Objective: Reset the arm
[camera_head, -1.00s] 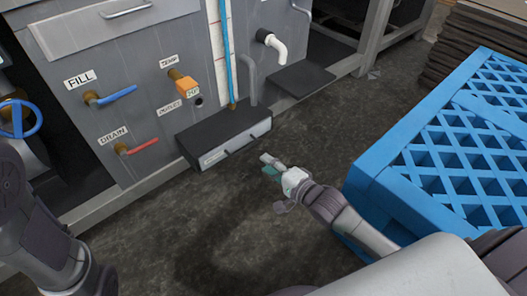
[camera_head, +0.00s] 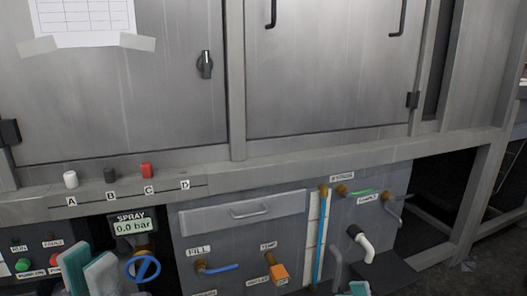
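My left gripper (camera_head: 89,267) is at the bottom left, in front of the control panel. Its two teal-padded fingers point up with a gap between their tips, and nothing shows between them. The bottom edge cuts off the rest of that arm. Of my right gripper (camera_head: 358,288), only a small teal tip shows at the bottom edge, below the white spout. Whether it is open or shut cannot be seen.
A grey metal cabinet (camera_head: 320,80) with closed doors fills the upper view. Below are a spray display (camera_head: 131,226), a blue hand wheel (camera_head: 142,267), a drawer (camera_head: 243,212), a blue fill lever (camera_head: 220,268), an orange valve handle (camera_head: 279,273) and a white spout (camera_head: 362,246).

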